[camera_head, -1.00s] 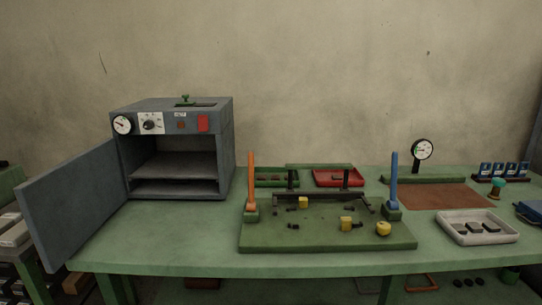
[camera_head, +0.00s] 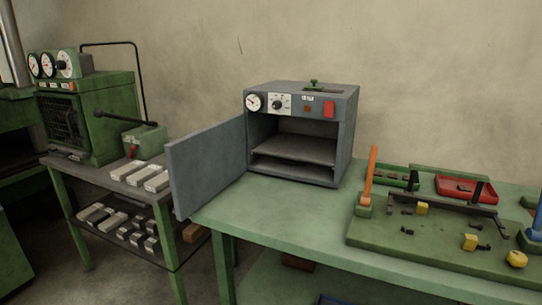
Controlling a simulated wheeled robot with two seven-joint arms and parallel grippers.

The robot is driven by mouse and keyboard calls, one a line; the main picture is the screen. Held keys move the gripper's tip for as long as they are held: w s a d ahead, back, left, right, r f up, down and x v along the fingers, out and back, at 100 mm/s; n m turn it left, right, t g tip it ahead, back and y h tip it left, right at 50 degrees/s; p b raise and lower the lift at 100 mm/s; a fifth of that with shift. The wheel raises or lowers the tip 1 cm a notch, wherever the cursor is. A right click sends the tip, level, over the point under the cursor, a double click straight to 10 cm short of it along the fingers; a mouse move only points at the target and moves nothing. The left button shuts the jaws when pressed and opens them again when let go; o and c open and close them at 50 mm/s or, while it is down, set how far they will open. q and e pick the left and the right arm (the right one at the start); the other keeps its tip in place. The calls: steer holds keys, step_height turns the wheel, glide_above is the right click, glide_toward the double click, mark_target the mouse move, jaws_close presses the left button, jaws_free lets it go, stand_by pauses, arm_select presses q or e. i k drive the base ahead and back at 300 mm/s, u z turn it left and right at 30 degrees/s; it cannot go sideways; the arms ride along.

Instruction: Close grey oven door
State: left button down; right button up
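The grey oven (camera_head: 300,133) stands on the green table in the head view, its front facing me. Its grey door (camera_head: 207,167) is swung wide open to the left, hinged at the oven's left front edge and reaching past the table's left edge. The oven's inside shows an empty-looking shelf (camera_head: 294,149). Dials and a red switch sit on the panel above the opening. Neither of my grippers is in the view.
The green table (camera_head: 283,213) is clear in front of the oven. A green fixture board (camera_head: 405,252) with an orange handle (camera_head: 371,174) lies at right. A lower rack (camera_head: 62,163) with metal blocks and a green machine (camera_head: 90,115) stands at left, beside the door.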

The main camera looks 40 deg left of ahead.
mark_target(202, 163)
steer(key=z, duration=2.75)
steer(key=k, duration=2.6)
steer(key=u, duration=2.75)
steer(key=i, duration=0.35)
steer(key=z, duration=0.4)
